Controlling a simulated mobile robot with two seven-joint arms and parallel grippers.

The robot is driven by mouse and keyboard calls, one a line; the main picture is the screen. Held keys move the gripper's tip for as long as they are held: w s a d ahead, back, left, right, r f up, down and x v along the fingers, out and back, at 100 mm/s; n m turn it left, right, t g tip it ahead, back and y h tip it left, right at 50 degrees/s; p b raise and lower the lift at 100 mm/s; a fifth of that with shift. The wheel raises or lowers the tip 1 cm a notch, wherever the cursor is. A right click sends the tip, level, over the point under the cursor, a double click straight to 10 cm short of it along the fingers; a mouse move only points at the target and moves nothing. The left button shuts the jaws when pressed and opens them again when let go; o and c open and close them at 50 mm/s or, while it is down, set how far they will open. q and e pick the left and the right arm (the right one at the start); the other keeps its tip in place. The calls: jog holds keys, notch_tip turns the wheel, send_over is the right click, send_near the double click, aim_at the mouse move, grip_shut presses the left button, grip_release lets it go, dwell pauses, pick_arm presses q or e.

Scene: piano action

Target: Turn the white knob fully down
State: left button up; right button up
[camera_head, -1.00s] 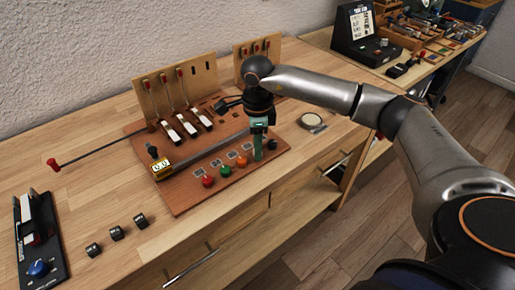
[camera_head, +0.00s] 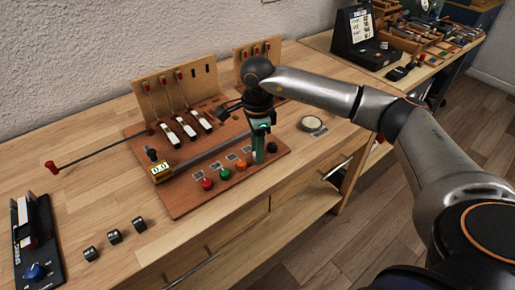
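A brown wooden board (camera_head: 185,207) with a row of coloured knobs lies on the workbench. From left to right I see a red knob (camera_head: 207,184), a green knob (camera_head: 225,174), an orange knob (camera_head: 241,165) and a black knob (camera_head: 273,147). My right gripper (camera_head: 259,155) points straight down between the orange and black knobs, its teal fingers at the board. I see no white knob; one may be hidden behind the fingers. Whether they are open or hold anything cannot be made out. My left gripper is out of view.
Behind are upright wooden panels (camera_head: 175,95) with levers. A pale round disc (camera_head: 311,123) lies right of the board. Small black blocks (camera_head: 114,237) and a black device with a blue knob (camera_head: 36,271) are at left.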

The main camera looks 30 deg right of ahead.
jog(key=o, duration=0.4)
notch_tip(320, 180, up, 12)
jog(key=shift+r, duration=0.2)
dwell(0.4)
dwell(0.4)
